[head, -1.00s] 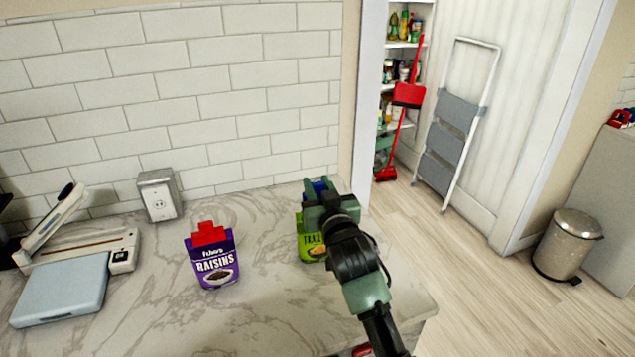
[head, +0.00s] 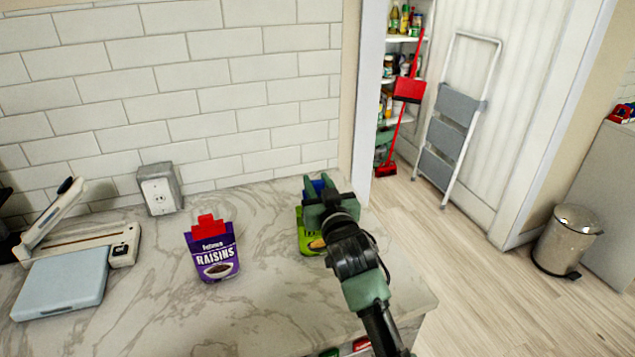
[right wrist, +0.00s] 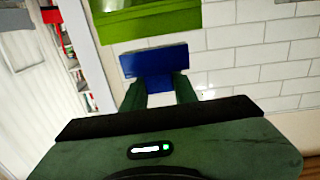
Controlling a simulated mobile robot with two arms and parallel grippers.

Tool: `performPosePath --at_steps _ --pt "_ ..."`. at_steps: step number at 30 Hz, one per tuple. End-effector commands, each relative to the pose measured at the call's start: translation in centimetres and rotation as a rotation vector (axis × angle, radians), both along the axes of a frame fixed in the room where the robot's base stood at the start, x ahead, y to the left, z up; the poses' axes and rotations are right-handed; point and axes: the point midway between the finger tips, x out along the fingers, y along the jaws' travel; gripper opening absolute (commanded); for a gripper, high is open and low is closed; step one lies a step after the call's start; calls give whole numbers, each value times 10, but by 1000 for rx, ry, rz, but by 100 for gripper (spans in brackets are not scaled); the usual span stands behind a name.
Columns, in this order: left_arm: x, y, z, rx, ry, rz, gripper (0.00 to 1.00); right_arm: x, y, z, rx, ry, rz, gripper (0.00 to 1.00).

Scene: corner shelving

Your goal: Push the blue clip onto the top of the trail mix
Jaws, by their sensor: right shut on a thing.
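The green trail mix bag (head: 307,238) stands on the marble counter, mostly hidden behind my right arm in the head view. My right gripper (head: 319,186) is over the bag's top and shut on the blue clip (head: 318,188). In the right wrist view the blue clip (right wrist: 155,61) sits between the two green fingers. The green bag (right wrist: 150,20) shows just past the clip there, with a narrow gap between them in the picture; I cannot tell whether they touch. My left gripper is not in view.
A purple raisins bag (head: 213,255) with a red clip on top stands to the left on the counter (head: 150,290). The counter's right edge is close to my right arm.

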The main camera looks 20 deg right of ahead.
Motion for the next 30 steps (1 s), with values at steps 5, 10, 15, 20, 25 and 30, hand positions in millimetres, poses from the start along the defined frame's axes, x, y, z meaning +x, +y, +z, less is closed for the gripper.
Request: performPosePath --at_steps 5,10,15,20,25,30 --pt "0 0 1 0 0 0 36 0 0 0 0 0 0 0" --pt "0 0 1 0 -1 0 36 0 0 0 0 0 0 0" --pt "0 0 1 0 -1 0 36 0 0 0 0 0 0 0" --pt "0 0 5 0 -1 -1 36 0 0 1 0 1 0 0" --pt "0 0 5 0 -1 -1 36 0 0 0 0 0 0 0" --pt "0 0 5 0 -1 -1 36 0 0 0 0 0 0 0"
